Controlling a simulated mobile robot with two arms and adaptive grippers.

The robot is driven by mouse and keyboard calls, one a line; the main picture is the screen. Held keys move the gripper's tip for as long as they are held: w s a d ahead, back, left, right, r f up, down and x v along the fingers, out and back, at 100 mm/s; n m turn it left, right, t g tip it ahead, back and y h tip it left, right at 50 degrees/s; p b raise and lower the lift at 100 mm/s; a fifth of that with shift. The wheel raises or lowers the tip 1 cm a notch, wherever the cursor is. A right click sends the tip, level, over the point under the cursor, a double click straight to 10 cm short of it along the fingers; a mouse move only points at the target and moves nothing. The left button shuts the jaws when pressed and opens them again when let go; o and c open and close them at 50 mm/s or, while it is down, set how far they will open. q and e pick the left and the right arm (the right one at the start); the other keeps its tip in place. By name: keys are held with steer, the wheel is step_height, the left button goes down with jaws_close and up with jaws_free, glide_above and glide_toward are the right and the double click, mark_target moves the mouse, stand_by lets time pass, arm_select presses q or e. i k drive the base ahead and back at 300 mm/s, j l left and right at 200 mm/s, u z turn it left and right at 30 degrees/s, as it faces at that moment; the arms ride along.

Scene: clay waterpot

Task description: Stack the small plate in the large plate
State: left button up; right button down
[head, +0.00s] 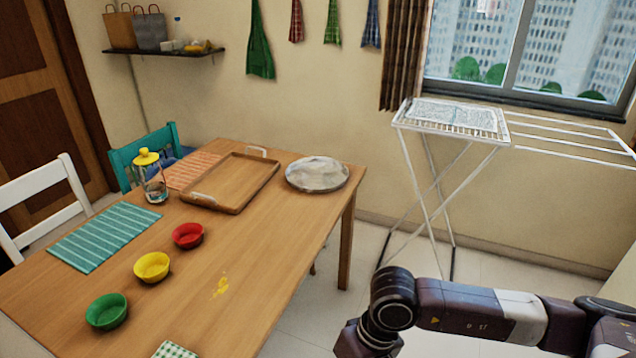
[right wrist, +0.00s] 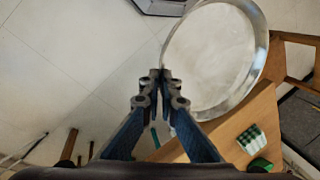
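The large plate (head: 317,174), round and grey-white with a raised rim, lies flat on the back right part of the table in the head view. A round silvery plate (right wrist: 212,60) with a shiny rim, which I take as the small plate, fills the upper middle of the right wrist view. My right gripper (right wrist: 160,77) is shut with its fingertips at this plate's left rim and appears to hold it in the air, beside and partly over the table. In the head view my right arm shows at lower right, but its gripper is hidden. My left gripper is not in view.
The wooden table (head: 262,245) carries a wooden tray (head: 235,183) just left of the large plate, a lidded jar (head: 152,180), and red (head: 188,235), yellow (head: 152,267) and green (head: 106,311) bowls. A drying rack (head: 450,122) stands beyond the table's right side.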

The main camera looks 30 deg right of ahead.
mark_target(317, 176)
steer(key=i+l+u, duration=0.15)
steer(key=l, duration=0.5)
steer(key=i+l+u, duration=0.15)
steer(key=l, duration=0.5)
steer(key=l+u, duration=0.15)
steer(key=l, duration=0.55)
